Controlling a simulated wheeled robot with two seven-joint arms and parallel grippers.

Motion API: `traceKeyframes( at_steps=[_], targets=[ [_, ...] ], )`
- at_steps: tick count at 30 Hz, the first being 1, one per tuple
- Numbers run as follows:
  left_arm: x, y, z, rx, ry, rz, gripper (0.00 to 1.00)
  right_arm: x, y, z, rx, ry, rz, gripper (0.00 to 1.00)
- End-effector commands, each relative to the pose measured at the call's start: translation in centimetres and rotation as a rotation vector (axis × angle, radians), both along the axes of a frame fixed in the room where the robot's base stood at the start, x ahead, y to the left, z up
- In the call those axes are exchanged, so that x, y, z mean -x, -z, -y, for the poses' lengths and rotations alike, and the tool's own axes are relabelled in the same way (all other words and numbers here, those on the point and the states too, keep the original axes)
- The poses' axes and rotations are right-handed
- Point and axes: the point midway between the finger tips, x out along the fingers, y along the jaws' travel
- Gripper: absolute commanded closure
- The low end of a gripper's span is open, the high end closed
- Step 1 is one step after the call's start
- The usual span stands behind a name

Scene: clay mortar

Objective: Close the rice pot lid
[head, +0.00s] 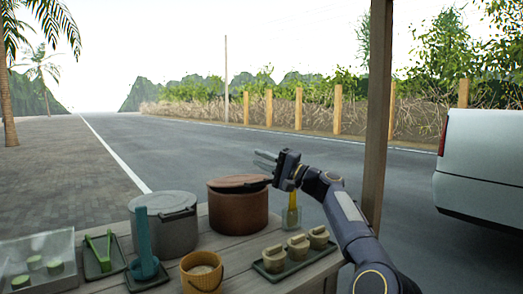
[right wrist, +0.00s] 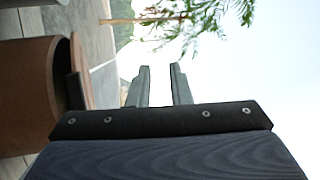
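A brown pot (head: 238,210) stands at the back of the wooden table, with a brown lid (head: 238,182) on its top. The lid has a dark part at its right side and looks slightly raised there. Its exact seating is hard to tell. My right gripper (head: 265,158) is above and just right of the lid, apart from it, empty, with its fingers spread. The right wrist view shows the two fingers (right wrist: 160,85) apart with nothing between, and the pot (right wrist: 25,90) at the left. My left gripper is not in view.
A grey lidded pot (head: 163,228) stands left of the brown pot. A wooden post (head: 377,110) rises at the right.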

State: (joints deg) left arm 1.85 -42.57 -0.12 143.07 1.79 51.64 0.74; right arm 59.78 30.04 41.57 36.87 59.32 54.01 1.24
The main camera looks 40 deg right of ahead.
Motion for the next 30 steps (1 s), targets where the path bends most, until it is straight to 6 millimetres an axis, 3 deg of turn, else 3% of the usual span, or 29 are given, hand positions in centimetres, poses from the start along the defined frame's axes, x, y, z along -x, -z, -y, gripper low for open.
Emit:
traceKeyframes(
  at_steps=[6, 13, 30],
  targets=[
    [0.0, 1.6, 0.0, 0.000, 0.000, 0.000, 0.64, 3.4, -2.1, -3.5, 0.004, 0.002, -0.002, 0.82],
    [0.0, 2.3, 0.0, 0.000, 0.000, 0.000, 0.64, 5.7, -3.8, -5.9, 0.002, 0.002, 0.001, 0.82],
    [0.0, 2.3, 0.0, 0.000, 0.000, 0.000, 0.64, 6.4, -4.4, -6.6, -0.002, -0.001, 0.003, 0.82]
  ],
)
